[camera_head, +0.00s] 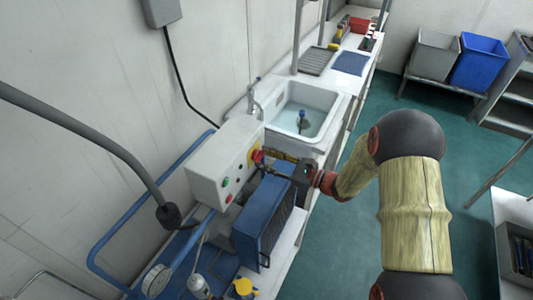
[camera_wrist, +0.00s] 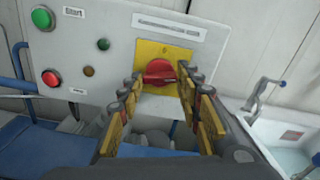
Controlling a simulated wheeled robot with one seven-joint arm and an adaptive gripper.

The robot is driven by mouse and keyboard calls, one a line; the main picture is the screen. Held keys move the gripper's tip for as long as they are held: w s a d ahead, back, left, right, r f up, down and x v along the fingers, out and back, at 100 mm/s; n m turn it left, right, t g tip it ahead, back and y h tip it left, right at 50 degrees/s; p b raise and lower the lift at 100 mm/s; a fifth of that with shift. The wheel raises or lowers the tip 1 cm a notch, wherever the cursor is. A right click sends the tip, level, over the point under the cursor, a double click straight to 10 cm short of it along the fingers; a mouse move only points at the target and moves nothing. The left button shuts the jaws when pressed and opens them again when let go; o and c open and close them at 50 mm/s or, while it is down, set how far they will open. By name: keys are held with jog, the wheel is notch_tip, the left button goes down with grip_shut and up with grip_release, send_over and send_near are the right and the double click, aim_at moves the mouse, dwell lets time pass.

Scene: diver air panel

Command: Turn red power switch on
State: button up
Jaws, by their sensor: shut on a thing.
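The red power switch (camera_wrist: 160,71) is a rotary knob on a yellow plate (camera_wrist: 178,52) at the right part of a light grey control box. In the wrist view my gripper (camera_wrist: 160,78) has its fingertips on either side of the knob, shut on it. The knob's handle looks roughly horizontal. In the head view the red switch (camera_head: 257,156) shows on the face of the control box (camera_head: 222,158), and my gripper (camera_head: 268,165) reaches it from the right. The fingers partly hide the knob's sides.
A green button (camera_wrist: 43,18) and a red button (camera_wrist: 51,78) are at the box's left. A blue unit (camera_head: 263,215) stands just below my gripper. A sink (camera_head: 305,108) lies behind. Blue tubing (camera_head: 112,272) runs at the left.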

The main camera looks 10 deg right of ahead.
jog(key=shift+m+p, duration=1)
jog(key=shift+m, duration=0.3)
jog(key=shift+f+m, duration=0.15)
jog(key=shift+m, duration=0.15)
jog(key=o, duration=1.2)
jog(key=shift+c, duration=0.2)
jog(key=v, duration=1.2)
